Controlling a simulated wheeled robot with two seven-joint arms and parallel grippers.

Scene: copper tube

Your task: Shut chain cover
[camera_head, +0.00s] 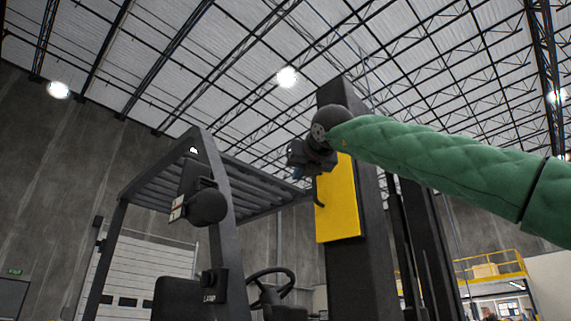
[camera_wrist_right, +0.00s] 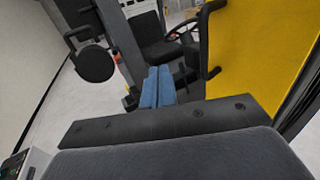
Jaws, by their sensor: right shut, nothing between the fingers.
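The chain cover (camera_head: 340,210) is a yellow panel on the side of the dark forklift mast, in the middle right of the head view. It also fills the right of the right wrist view (camera_wrist_right: 262,55). A black handle (camera_wrist_right: 206,45) stands at its left edge. My right gripper (camera_head: 297,171) is just left of the cover's upper part in the head view. In the right wrist view its blue fingers (camera_wrist_right: 157,86) are shut together, empty, left of the handle and apart from it. I cannot tell how far the cover stands open. My left gripper is not in view.
The forklift's overhead guard (camera_head: 175,175) stands left of my right gripper, with a round black part (camera_head: 207,207) on its post. The steering wheel (camera_head: 271,280) and seat (camera_head: 177,299) are below. The dark mast (camera_head: 372,225) rises behind the cover.

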